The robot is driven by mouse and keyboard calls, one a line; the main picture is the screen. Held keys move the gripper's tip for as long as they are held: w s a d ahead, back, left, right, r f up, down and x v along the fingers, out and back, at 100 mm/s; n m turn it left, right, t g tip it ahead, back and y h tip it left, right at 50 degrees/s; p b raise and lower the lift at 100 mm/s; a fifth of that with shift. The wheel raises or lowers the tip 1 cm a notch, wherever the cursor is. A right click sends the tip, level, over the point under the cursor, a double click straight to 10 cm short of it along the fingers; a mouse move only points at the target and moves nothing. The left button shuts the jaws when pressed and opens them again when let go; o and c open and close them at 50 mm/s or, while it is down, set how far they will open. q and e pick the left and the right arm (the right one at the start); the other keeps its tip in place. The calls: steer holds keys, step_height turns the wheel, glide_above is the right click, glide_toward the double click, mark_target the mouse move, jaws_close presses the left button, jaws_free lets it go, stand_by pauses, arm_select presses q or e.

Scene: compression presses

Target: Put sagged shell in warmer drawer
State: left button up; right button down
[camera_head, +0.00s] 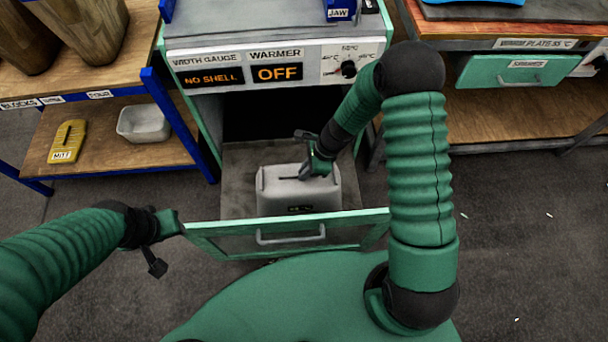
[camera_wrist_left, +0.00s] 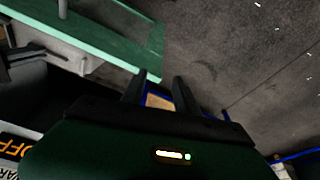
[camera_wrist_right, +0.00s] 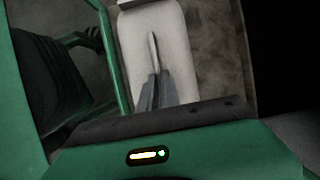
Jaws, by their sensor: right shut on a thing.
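The shell (camera_head: 300,195) is a pale grey, box-like piece with a ridge on top and a small dark marking on its front. It is inside the warmer drawer (camera_head: 235,237), which is pulled out and has a green front with a bar handle. My right gripper (camera_head: 306,172) reaches into the drawer from above and is shut on the shell's top ridge. In the right wrist view the fingers (camera_wrist_right: 153,92) close on the ridge of the shell (camera_wrist_right: 165,45). My left gripper (camera_head: 158,250) hangs outside the drawer's left corner, with its fingers (camera_wrist_left: 160,92) apart and empty.
The warmer panel (camera_head: 275,70) reads OFF and NO SHELL, with a dial at its right. A green spares drawer (camera_head: 515,72) is at right.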

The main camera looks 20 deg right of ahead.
steer(key=shift+d+f, duration=0.1)
steer(key=shift+f, duration=0.8)
steer(key=shift+r, duration=0.2)
steer(key=c, duration=1.8)
jaws_free()
steer(key=shift+a, duration=0.35)
steer(key=shift+o, duration=1.2)
steer(key=shift+a, duration=0.1)
